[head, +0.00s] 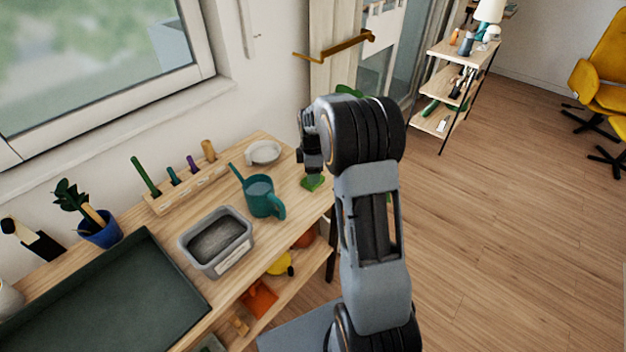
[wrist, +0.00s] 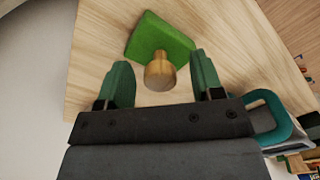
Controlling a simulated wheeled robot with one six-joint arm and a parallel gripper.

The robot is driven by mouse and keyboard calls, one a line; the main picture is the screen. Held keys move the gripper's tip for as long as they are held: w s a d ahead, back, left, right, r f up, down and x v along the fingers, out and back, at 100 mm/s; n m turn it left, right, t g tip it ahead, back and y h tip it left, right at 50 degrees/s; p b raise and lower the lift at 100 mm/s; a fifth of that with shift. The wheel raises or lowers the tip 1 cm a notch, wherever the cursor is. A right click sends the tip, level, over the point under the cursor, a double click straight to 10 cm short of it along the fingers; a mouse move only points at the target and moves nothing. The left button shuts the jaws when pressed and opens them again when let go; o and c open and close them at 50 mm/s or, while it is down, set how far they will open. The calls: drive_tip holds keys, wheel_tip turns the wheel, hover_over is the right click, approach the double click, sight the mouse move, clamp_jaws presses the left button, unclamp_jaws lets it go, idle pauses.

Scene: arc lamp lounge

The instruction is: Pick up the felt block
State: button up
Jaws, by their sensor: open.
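The felt block (wrist: 143,38) is a green square pad with a round wooden knob (wrist: 160,72) on it, on the wooden tabletop in the wrist view. In the head view the felt block (head: 312,183) shows as a small green patch near the table's right end, below my gripper (head: 311,168). In the wrist view my gripper (wrist: 162,78) is open, with one green fingertip on each side of the knob and visible gaps to both. The fingers do not hold anything. In the head view my wrist hides the knob.
A grey bin (head: 216,241), a peg rack (head: 187,188) and a dark tray (head: 100,300) are further left. The table's right edge is close to the block.

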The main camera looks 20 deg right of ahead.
drive_tip(key=c, duration=1)
drive_tip(key=shift+r, duration=0.55)
wheel_tip(320, 180, up, 2)
drive_tip(key=shift+r, duration=0.2)
drive_tip(key=s+a+r, duration=0.1)
drive_tip(key=s+r, duration=0.3)
drive_tip(key=s, duration=0.3)
drive_tip(key=s+a+r+b, duration=0.1)
drive_tip(key=s+a+r, duration=0.1)
drive_tip(key=s+r, duration=0.3)
drive_tip(key=shift+s+a+r, duration=0.15)
drive_tip(key=shift+s+r, duration=0.1)
drive_tip(key=shift+s, duration=0.6)
